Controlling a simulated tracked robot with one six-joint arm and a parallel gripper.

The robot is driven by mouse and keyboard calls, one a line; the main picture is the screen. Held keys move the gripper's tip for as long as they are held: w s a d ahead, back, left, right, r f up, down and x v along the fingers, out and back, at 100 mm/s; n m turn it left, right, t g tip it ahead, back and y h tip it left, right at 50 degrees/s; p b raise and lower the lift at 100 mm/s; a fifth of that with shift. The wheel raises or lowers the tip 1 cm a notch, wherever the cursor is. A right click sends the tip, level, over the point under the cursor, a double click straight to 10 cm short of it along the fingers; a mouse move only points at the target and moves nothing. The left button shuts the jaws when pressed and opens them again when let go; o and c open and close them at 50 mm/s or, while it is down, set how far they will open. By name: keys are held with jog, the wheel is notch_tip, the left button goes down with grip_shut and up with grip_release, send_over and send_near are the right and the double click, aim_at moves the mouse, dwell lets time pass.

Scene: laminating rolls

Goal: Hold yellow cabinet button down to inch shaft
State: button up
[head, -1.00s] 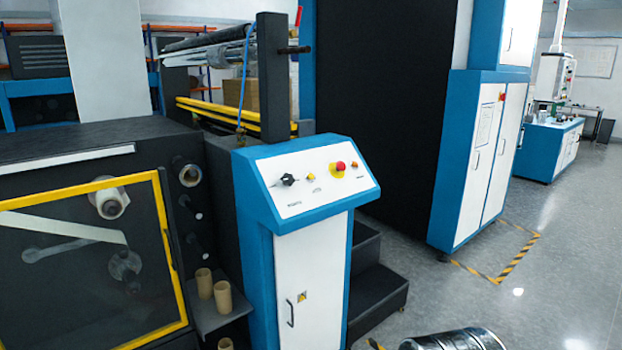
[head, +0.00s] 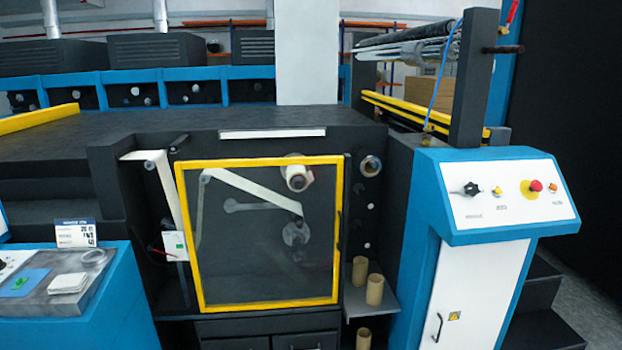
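The blue and white control cabinet (head: 480,255) stands at the right of the head view. Its sloped white panel (head: 508,207) carries a black rotary knob (head: 471,188), a small yellow button (head: 497,191), a red mushroom button on a yellow base (head: 535,186) and a small orange button (head: 553,188). Rollers (head: 297,177) and a white web show behind a yellow-framed clear guard (head: 262,302) left of the cabinet. I cannot tell which of these is the shaft. My gripper is not in view.
A blue bench (head: 95,308) with a grey top, a card sign and small items stands at the lower left. Several cardboard cores (head: 375,290) stand on a low shelf between the guard and the cabinet. Dark steps (head: 540,320) lie right of the cabinet.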

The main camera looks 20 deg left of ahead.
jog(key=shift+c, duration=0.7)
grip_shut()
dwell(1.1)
